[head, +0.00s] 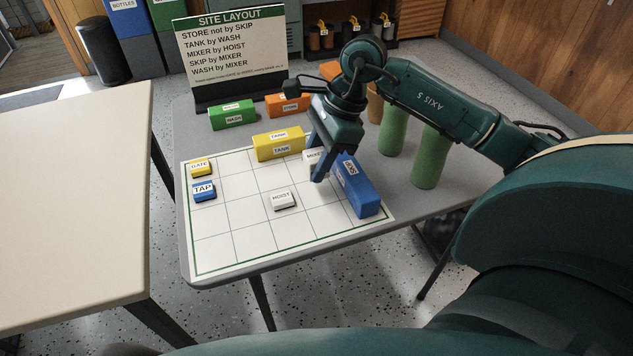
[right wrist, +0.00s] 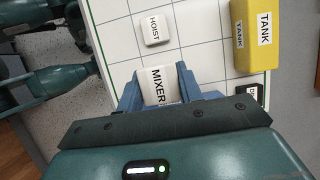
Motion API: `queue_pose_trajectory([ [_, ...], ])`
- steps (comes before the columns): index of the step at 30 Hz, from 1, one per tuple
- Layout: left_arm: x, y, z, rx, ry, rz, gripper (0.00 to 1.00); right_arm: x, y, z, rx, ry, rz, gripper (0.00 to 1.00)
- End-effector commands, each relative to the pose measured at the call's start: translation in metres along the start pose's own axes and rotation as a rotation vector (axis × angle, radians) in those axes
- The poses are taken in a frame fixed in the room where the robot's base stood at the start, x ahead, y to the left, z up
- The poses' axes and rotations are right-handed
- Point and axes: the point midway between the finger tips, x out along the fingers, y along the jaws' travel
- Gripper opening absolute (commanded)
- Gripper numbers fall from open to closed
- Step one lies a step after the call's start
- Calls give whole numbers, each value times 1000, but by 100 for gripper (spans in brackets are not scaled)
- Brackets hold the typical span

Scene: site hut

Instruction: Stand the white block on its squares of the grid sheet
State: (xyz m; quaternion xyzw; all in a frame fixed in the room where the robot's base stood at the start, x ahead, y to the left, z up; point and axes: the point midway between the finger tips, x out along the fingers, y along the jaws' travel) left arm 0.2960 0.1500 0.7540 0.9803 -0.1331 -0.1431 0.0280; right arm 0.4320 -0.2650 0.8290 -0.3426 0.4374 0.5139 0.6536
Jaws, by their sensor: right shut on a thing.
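The white block labelled MIXER (head: 311,156) is between the fingers of my right gripper (head: 320,160), which is shut on it. In the right wrist view the block (right wrist: 158,88) sits between the blue fingertips (right wrist: 160,96). It is over the back right part of the grid sheet (head: 225,247); whether its base touches the sheet is hidden. The yellow TANK block (head: 279,146) stands to its left and the blue SKIP block (head: 357,187) to its right, close to the fingers. A low white HOIST tile (head: 280,201) lies nearer.
The TAP tile (head: 204,191) and GATE tile (head: 201,168) lie at the sheet's left. A green WASH block (head: 233,115) and an orange block (head: 288,105) stand behind the sheet, before the SITE LAYOUT sign (head: 233,55). Green cylinders (head: 430,157) stand right. The front squares are clear.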

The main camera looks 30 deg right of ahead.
Motion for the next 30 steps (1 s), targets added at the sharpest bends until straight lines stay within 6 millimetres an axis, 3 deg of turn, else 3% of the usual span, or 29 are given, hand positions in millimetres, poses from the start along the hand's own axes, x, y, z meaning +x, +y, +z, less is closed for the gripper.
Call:
queue_pose_trajectory([
  [13, 4, 5, 2, 21, -3, 20, 58, 47, 0, -19, -1, 1, 2, 12],
  [25, 7, 4, 6, 31, -2, 22, 58, 52, 0, -22, -4, 0, 0, 12],
  [26, 7, 4, 6, 32, -5, 22, 58, 51, 0, -21, -4, 0, 0, 38],
  [30, 7, 4, 8, 32, -12, 21, 58, 51, 0, -21, -4, 0, 0, 50],
])
